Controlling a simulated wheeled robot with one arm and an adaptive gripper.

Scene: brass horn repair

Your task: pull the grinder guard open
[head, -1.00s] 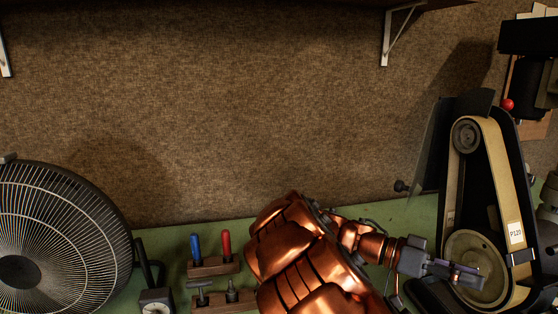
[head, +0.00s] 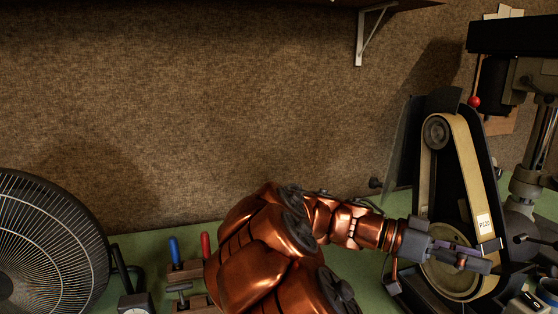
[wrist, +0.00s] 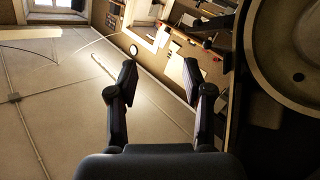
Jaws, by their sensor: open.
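The belt grinder (head: 483,195) stands at the right of the head view, with a tan belt marked P120 and a large lower wheel. A clear, thin panel, which looks like its guard (head: 397,145), stands at its left side. A dark knob (head: 376,183) shows beside the panel's lower edge. My gripper (head: 482,262) is in front of the lower wheel in the head view and covers part of it. In the wrist view my gripper (wrist: 160,80) is open with nothing between its fingers. A large wheel (wrist: 292,50) shows to its right there. The guard cannot be made out in the wrist view.
A fan (head: 40,240) stands at the left. A wooden rack (head: 187,271) with a blue and a red handle sits on the green bench. A drill press (head: 525,150) stands close to the grinder's right. Some bare bench (head: 160,238) shows along the wall.

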